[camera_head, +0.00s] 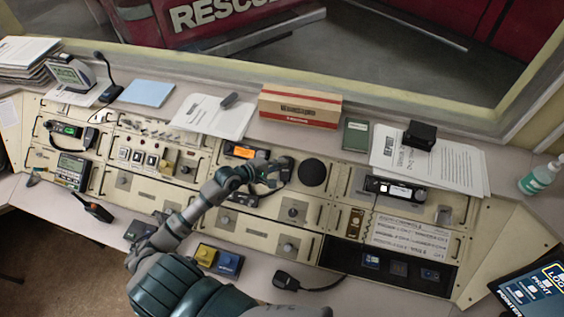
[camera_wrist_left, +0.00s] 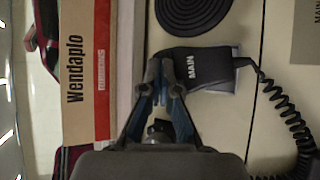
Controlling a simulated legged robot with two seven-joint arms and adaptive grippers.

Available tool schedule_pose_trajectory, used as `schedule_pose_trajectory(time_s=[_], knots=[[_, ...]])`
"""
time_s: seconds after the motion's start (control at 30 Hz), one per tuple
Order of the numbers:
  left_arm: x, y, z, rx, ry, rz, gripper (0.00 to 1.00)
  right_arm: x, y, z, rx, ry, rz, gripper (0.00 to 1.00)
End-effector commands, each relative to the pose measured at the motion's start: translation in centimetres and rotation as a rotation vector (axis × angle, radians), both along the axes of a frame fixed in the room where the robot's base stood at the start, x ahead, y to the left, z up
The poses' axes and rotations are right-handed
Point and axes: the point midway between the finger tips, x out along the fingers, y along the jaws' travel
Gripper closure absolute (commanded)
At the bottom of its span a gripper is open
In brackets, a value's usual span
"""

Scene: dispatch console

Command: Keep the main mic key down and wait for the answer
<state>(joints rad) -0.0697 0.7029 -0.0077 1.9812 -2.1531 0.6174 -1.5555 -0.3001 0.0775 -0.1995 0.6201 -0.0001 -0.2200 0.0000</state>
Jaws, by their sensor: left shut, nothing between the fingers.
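The main mic, black with MAIN on its face, (camera_wrist_left: 198,69) lies on the cream console panel in the left wrist view, with a coiled cord at its right end. In the head view the mic (camera_head: 286,170) sits just left of the round black speaker (camera_head: 312,172). My left gripper (camera_head: 274,167) is shut and empty, reaching in to the mic. In the left wrist view its fingertips (camera_wrist_left: 160,72) overlap the mic's left end, on the side away from the cord. I cannot tell whether they press its key, which is hidden. My right gripper is not in view.
A brown-and-red box labelled Wendaplo (camera_wrist_left: 85,75) stands behind the panel, also in the head view (camera_head: 299,106). An orange-lit radio display (camera_head: 241,151) is left of the mic. Another hand mic (camera_head: 287,281) lies at the front edge. Papers (camera_head: 214,117) lie along the back ledge.

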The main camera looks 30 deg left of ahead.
Motion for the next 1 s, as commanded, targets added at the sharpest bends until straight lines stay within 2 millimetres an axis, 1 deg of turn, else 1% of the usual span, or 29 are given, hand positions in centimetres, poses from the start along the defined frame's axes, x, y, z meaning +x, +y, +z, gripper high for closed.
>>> schedule_pose_trajectory(time_s=[0.27,0.67,0.77,1.0], knots=[[-0.8,0.3,1.3,0.002,0.000,-0.001,1.00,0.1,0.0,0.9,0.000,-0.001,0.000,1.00],[-1.0,0.3,1.5,0.001,0.000,0.000,1.00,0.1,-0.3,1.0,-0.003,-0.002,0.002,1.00],[-1.2,0.2,2.0,0.001,0.000,0.000,1.00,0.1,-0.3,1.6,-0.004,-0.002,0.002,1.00],[-2.4,0.0,4.1,0.001,-0.002,0.000,1.00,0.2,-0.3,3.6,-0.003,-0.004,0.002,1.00]])
